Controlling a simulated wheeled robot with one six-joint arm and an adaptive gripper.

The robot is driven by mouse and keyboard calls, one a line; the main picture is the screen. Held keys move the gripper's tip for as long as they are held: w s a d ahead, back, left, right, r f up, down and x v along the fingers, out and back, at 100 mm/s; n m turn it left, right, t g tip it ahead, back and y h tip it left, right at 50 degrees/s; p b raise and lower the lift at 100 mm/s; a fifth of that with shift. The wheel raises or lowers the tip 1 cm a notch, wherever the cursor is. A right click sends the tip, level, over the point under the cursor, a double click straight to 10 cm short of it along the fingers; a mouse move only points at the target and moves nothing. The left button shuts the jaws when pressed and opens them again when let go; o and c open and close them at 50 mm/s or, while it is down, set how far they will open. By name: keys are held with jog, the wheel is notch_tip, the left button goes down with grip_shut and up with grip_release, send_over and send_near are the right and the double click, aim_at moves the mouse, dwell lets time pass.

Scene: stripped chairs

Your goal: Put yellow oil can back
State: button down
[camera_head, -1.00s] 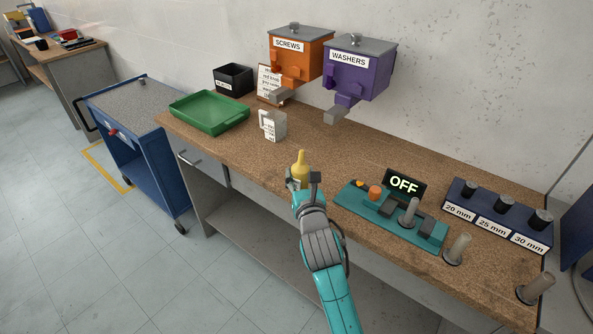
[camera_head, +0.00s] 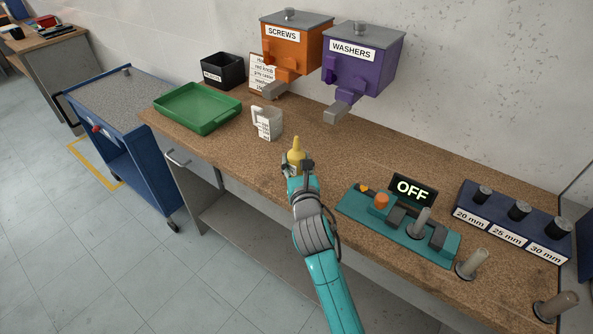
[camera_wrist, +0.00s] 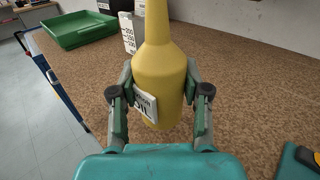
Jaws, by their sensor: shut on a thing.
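The yellow oil can (camera_head: 297,157) is upright, with a tapered spout on top. In the wrist view the oil can (camera_wrist: 160,75) fills the middle, and a white label with partly hidden black letters shows on its lower left. My gripper (camera_head: 299,168) is shut on the can's body, one finger on each side; in the wrist view the gripper (camera_wrist: 160,98) shows both fingers against it. The can is over the front part of the brown workbench (camera_head: 240,160). I cannot tell whether its base touches the bench.
A measuring jug (camera_head: 267,123) stands behind the can, with a green tray (camera_head: 198,107) to its left. Orange screws (camera_head: 294,45) and purple washers (camera_head: 361,65) dispensers hang on the wall. A teal device (camera_head: 397,228) reading OFF and a peg block (camera_head: 512,222) stand to the right.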

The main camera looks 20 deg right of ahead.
aim_at(297, 172)
jog(key=shift+f, duration=1.65)
jog(key=shift+f, duration=0.1)
jog(key=c, duration=0.5)
grip_release()
jog(key=shift+c, duration=0.2)
jog(key=shift+s, duration=0.15)
jog(key=s+a, duration=0.2)
jog(key=s, duration=0.9)
jog(key=shift+s, duration=0.3)
jog(key=shift+s, duration=0.1)
